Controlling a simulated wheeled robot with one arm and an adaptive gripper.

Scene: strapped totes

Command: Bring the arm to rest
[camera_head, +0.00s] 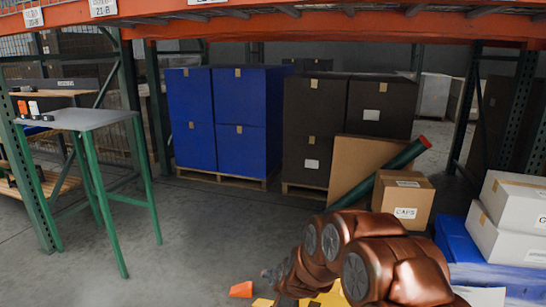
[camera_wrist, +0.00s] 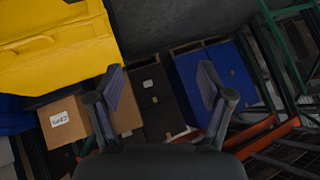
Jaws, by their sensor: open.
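My gripper (camera_wrist: 161,76) shows in the wrist view with its two dark fingers spread apart and nothing between them. In the head view my brown arm reaches in from the lower right, bent low over the floor, and its links hide part of what lies beneath. A yellow object (camera_wrist: 55,50) fills the upper left of the wrist view, beside and apart from the fingers. Yellow also shows under my arm in the head view (camera_head: 325,299).
Blue totes (camera_head: 240,95) and dark totes (camera_head: 314,110) stand on pallets behind. A carton (camera_head: 403,198), a green tube (camera_head: 385,170) and white boxes (camera_head: 510,205) are at right. A green-legged table (camera_head: 75,120) stands left. An orange piece (camera_head: 241,289) lies in front. The middle floor is clear.

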